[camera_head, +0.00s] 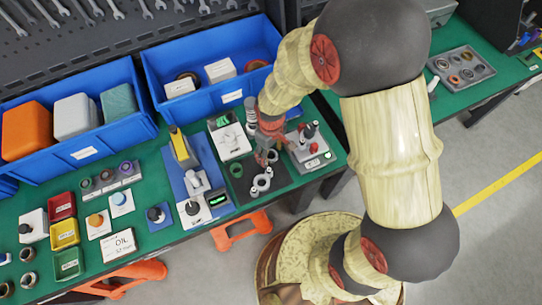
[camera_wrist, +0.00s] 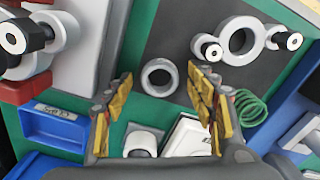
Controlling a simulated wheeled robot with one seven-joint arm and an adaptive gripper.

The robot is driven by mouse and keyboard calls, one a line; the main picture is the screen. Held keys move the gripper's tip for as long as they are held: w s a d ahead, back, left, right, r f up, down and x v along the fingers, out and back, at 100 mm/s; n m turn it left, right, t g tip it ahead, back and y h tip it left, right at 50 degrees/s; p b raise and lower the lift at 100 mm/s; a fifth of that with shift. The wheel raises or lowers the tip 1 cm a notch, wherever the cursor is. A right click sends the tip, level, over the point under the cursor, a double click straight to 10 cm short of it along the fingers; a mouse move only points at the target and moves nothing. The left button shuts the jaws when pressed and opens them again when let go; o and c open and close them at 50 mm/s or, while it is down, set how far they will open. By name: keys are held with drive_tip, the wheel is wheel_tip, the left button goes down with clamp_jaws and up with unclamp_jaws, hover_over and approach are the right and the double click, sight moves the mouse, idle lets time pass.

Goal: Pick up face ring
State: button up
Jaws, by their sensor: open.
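A plain grey ring, which looks like the face ring (camera_wrist: 147,84), lies flat on the edge of a dark mat in the wrist view. In the head view the ring (camera_head: 273,156) lies beside my gripper. My gripper (camera_wrist: 160,78) is open and empty, with its yellow-padded fingers on either side of the ring in the picture. In the head view my gripper (camera_head: 264,158) points down over the bench. The fingers appear above the ring; I cannot tell the exact height.
A grey flange with two knobs (camera_head: 262,183) lies close to the ring. A green spring (camera_wrist: 250,108) and a small blue bin (camera_wrist: 52,128) are near. A fixture with black knobs (camera_head: 310,150) stands at right. Blue crates (camera_head: 210,105) line the back of the green bench.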

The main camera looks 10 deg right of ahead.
drive_tip(key=c, duration=1.2)
drive_tip(key=shift+c, duration=0.2)
drive_tip(key=shift+r, duration=0.15)
